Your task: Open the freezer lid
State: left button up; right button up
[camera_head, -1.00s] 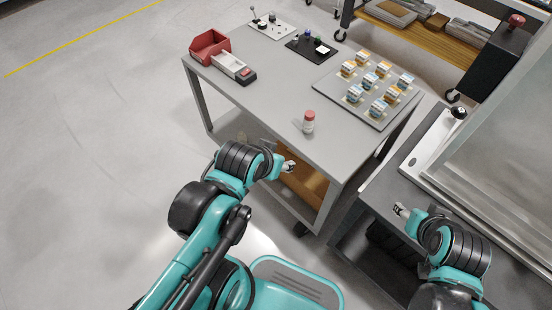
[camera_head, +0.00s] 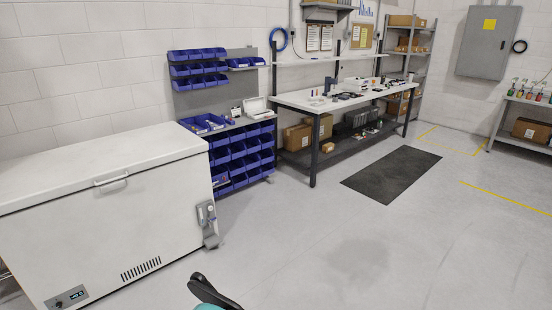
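A white chest freezer (camera_head: 115,230) stands at the left of the head view. Its lid (camera_head: 75,175) is closed, lying flat on the body. A pale bar handle (camera_head: 111,180) is on the lid's front edge. A small control panel with a lit display (camera_head: 72,297) is low on its front. Neither gripper is in view.
Blue bins (camera_head: 240,155) on a rack stand right of the freezer. A long workbench (camera_head: 330,103) and shelves line the wall. A grey latch-like fitting (camera_head: 207,218) is at the freezer's right corner. A dark mat (camera_head: 392,175) lies on open floor.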

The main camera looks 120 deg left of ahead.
aim_at(37, 178)
jog(key=u, duration=5.05)
jog(key=i+z, duration=0.15)
jog(key=i, duration=0.35)
jog(key=i+z, duration=0.2)
jog(key=i, duration=0.3)
jog(key=i+j+z, duration=0.15)
jog(key=i, duration=0.3)
jog(key=i+j+z, duration=0.2)
jog(key=i, duration=0.3)
jog(key=i+j+z, duration=0.15)
jog(key=i, duration=0.3)
